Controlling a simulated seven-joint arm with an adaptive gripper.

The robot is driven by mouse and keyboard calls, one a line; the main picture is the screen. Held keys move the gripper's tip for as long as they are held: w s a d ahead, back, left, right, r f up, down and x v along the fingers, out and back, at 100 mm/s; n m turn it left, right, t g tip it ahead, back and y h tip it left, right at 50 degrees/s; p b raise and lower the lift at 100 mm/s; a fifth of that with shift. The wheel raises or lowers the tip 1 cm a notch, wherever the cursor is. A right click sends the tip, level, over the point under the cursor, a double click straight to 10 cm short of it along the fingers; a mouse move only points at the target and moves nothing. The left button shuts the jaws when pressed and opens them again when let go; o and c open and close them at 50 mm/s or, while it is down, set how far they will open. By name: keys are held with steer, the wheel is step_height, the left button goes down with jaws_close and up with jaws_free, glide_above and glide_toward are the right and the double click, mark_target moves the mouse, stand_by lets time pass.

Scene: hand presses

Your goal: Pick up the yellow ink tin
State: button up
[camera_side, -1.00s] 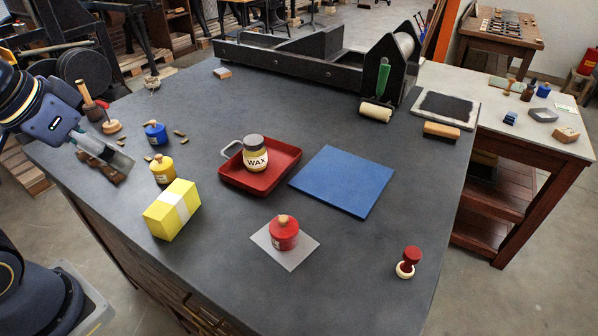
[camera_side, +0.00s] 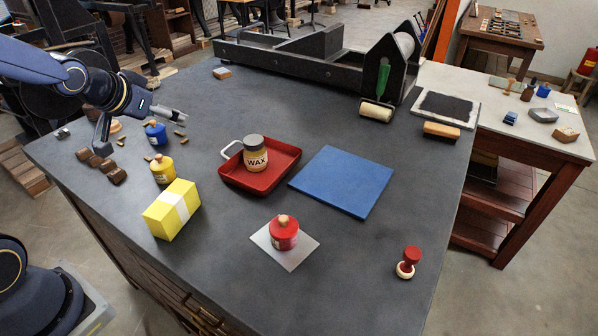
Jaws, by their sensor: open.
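The yellow ink tin (camera_side: 162,171) stands upright on the dark table at the left, with a small knob on its lid. It is just behind the yellow block with a white band (camera_side: 158,221) and in front of the blue tin (camera_side: 155,134). My gripper (camera_side: 142,134) is open and empty, above the table's left side. It is up and to the left of the yellow tin in the picture, near the blue tin, and apart from the yellow tin. One finger shows at the right and a grey part hangs at the left; its exact height is unclear.
Small brown blocks (camera_side: 103,166) lie left of the yellow tin. A red tray (camera_side: 287,170) with a wax jar (camera_side: 255,152) stands to the right. A red tin (camera_side: 284,235) sits on a grey sheet (camera_side: 292,262).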

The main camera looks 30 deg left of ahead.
steer(key=n+g, duration=0.1)
steer(key=n, duration=0.1)
glide_above(159, 163)
steer(key=d, duration=0.4)
step_height(159, 163, down, 8)
steer(key=shift+n+g, duration=0.5)
steer(key=shift+g, duration=0.3)
steer(key=s+a+f, duration=0.1)
steer(key=s+f, duration=0.1)
steer(key=f, duration=0.1)
steer(key=s+a+f, duration=0.1)
steer(key=shift+a+f, duration=0.35)
steer(key=x, duration=0.7)
steer(key=shift+a, duration=0.1)
steer(key=c, duration=1.3)
steer(key=shift+r, duration=0.1)
steer(key=shift+c, duration=0.8)
